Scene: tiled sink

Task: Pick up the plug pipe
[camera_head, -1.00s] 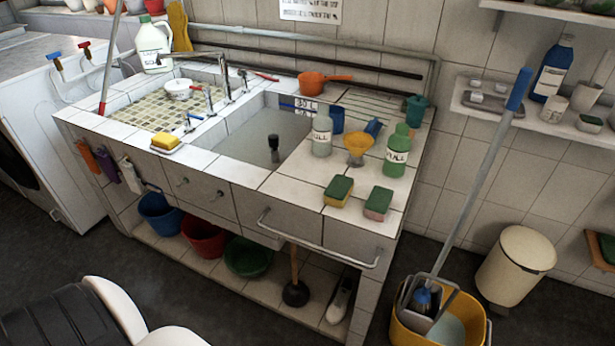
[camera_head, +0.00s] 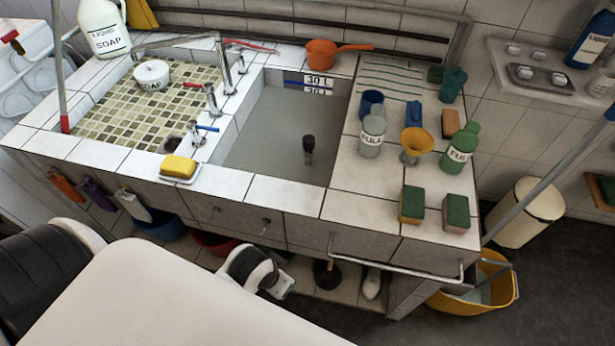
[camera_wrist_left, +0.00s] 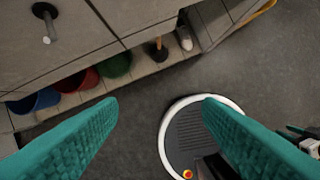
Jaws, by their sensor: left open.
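The plug pipe (camera_head: 308,148) is a short dark upright piece with a thicker top. It stands in the right-hand basin (camera_head: 240,157), which holds greyish water. Its lower part is hard to make out. My left gripper (camera_wrist_left: 160,102) shows in the left wrist view with two teal textured fingers wide apart and nothing between them. It is low over the floor in front of the sink cabinet, well away from the plug pipe. Its fingers do not show in the head view.
Right of the basin stand two bottles (camera_head: 459,148), (camera_head: 372,135), a yellow funnel (camera_head: 416,146) and two sponges (camera_head: 412,206), (camera_head: 456,214). An orange pan (camera_head: 325,55) sits behind. A rail (camera_head: 400,268) juts from the cabinet front. A soap dish with yellow sponge (camera_head: 180,168) is on the front edge.

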